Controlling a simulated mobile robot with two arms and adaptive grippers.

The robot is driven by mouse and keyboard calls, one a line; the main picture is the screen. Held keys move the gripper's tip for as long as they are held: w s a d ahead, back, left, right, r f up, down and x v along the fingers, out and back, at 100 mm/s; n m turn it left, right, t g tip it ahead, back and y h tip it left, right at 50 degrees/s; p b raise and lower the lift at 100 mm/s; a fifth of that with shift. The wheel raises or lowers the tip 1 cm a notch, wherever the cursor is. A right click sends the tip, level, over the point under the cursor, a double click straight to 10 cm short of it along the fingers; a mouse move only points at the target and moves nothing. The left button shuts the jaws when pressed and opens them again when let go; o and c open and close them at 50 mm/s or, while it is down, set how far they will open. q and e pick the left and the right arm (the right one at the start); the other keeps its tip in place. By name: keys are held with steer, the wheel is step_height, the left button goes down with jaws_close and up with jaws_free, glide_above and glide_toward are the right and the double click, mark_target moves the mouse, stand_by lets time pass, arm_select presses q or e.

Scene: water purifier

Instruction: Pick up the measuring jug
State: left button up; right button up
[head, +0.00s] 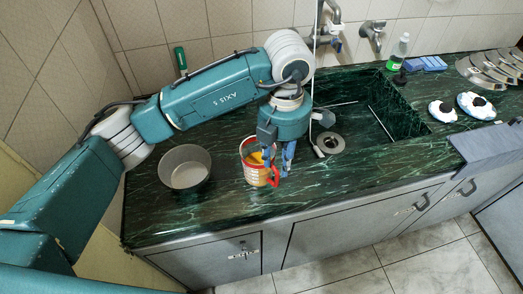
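The measuring jug (250,167) stands on the green marble counter (225,211), left of the sink. It looks clear with red markings, a red handle and something orange inside. My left gripper (279,166) points down at the jug's right side, with its blue fingers by the rim and handle. One finger overlaps the jug in the picture. I cannot tell whether the fingers touch or grip it. My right gripper is not in view.
A grey metal pot (185,168) stands just left of the jug. The sink (378,110) is to the right, with a tap (333,22) on the wall behind. A soap bottle (398,52), a blue sponge (424,64) and small white items are farther right. The counter's front edge is close.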

mark_target(276, 183)
arm_select(q)
steer(key=f, duration=0.2)
steer(key=s+f+p, duration=0.1)
steer(key=f, duration=0.1)
steer(key=shift+s+f, duration=0.15)
steer(key=shift+f, duration=0.15)
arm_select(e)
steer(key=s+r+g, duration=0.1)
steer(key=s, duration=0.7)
arm_select(q)
step_height(276, 183, down, 4)
steer(key=shift+a+f+p, duration=0.1)
steer(key=shift+f+p, duration=0.15)
steer(key=shift+p, duration=1)
steer(key=shift+w+f, duration=0.2)
steer(key=shift+f, duration=0.1)
steer(key=shift+c, duration=0.8)
jaws_close()
steer(key=shift+w, duration=0.1)
steer(key=shift+r, duration=0.2)
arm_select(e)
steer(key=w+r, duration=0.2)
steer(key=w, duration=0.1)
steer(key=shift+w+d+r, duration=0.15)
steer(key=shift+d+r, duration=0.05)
